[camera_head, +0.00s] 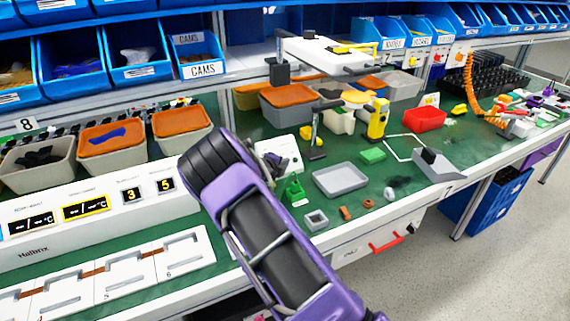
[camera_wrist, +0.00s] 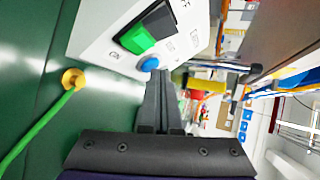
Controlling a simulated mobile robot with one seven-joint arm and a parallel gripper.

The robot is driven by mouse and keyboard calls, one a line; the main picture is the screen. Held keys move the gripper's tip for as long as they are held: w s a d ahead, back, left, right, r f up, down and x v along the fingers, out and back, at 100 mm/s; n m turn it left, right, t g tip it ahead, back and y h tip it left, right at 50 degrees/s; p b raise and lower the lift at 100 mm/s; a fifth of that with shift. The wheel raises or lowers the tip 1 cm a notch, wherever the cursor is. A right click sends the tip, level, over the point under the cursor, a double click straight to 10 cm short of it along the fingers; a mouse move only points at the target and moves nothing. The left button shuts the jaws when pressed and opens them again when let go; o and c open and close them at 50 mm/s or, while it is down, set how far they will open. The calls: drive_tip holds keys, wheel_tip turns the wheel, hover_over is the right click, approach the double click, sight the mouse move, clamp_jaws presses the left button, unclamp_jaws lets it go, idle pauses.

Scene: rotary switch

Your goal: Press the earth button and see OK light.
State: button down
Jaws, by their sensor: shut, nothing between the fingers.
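A white tester box (camera_wrist: 100,35) fills the upper middle of the wrist view. On its face are a bright green panel (camera_wrist: 137,40) beside a black one, and a round blue button (camera_wrist: 149,64). Small printed labels sit around them, too blurred to read surely. My gripper (camera_wrist: 157,76) is shut and empty, its fingertips right at the blue button; I cannot tell whether they touch it. In the head view the box (camera_head: 289,151) stands on the green bench, partly hidden by my arm, with my gripper (camera_head: 271,160) in front of it.
A green cable with a yellow ring end (camera_wrist: 73,78) lies left of the box in the wrist view. In the head view a grey tray (camera_head: 340,179), a small green block (camera_head: 373,156) and a yellow tool (camera_head: 378,118) are to the right.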

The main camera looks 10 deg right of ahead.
drive_tip(key=shift+w+f, duration=0.1)
idle(0.6)
drive_tip(key=shift+s+d+r, duration=0.15)
drive_tip(key=shift+s+r, duration=0.4)
drive_tip(key=shift+s, duration=0.05)
drive_tip(key=shift+s+d+r+p, duration=0.25)
drive_tip(key=shift+s+d+r, duration=0.05)
drive_tip(key=shift+s+r, duration=0.6)
drive_tip(key=shift+s+d+r+p, duration=0.25)
drive_tip(key=shift+s+d+r, duration=0.05)
drive_tip(key=shift+s+r, duration=0.55)
